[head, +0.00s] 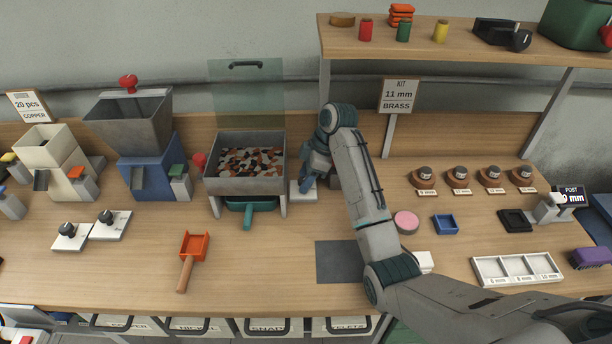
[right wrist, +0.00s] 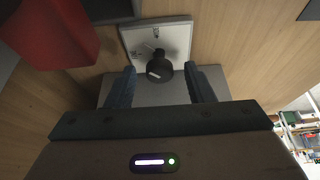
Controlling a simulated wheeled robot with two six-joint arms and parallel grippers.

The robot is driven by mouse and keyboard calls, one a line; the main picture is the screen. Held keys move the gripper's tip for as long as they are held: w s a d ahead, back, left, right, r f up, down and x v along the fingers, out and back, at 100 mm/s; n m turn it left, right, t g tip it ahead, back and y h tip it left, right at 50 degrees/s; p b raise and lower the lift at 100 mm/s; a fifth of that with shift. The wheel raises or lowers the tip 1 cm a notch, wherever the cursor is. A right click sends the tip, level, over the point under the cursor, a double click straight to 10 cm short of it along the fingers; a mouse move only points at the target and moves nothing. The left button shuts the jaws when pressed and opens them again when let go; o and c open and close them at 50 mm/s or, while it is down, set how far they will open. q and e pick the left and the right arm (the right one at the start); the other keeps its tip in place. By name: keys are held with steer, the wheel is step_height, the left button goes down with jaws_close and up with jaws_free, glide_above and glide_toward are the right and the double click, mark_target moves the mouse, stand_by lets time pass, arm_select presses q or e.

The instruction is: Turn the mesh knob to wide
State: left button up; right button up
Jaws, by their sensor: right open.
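The mesh knob (right wrist: 158,68) is a black round knob with a white pointer line, on a white square plate (right wrist: 158,32). The plate also shows in the head view (head: 303,194), just right of the sieve box, with the knob hidden by my gripper there. My right gripper (head: 308,178) is over the plate. In the right wrist view its two blue-grey fingers (right wrist: 162,78) are open, one on each side of the knob, with gaps visible. The pointer line runs toward the left; I cannot read the plate's marks. My left gripper is not in view.
The sieve box (head: 246,185) with mixed pieces and a teal drawer (head: 248,205) stands close left of the gripper. A red knob (head: 199,160) is on its left side. An orange scoop (head: 193,247) lies in front. The sign post (head: 391,128) stands behind my right arm.

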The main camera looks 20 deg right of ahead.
steer(key=c, duration=0.9)
steer(key=shift+c, duration=0.4)
steer(key=shift+r+m+p, duration=0.2)
steer(key=shift+m+p, duration=0.2)
steer(key=shift+p, duration=0.35)
steer(key=m+t+p, duration=0.1)
steer(key=m+p, duration=0.1)
steer(key=p, duration=0.1)
steer(key=m+t+h+p, duration=0.1)
steer(key=m+p, duration=0.2)
steer(key=p, duration=0.1)
steer(key=shift+s+a+r+p, duration=0.1)
steer(key=shift+s+p, duration=0.1)
steer(key=shift+p, duration=0.1)
steer(key=shift+m+t+h+p, duration=0.3)
steer(key=shift+m+p, duration=0.7)
steer(key=shift+p, duration=0.05)
steer(key=shift+f+m+p, duration=0.2)
steer(key=shift+m+p, duration=0.35)
steer(key=shift+m, duration=0.05)
steer(key=o, duration=1)
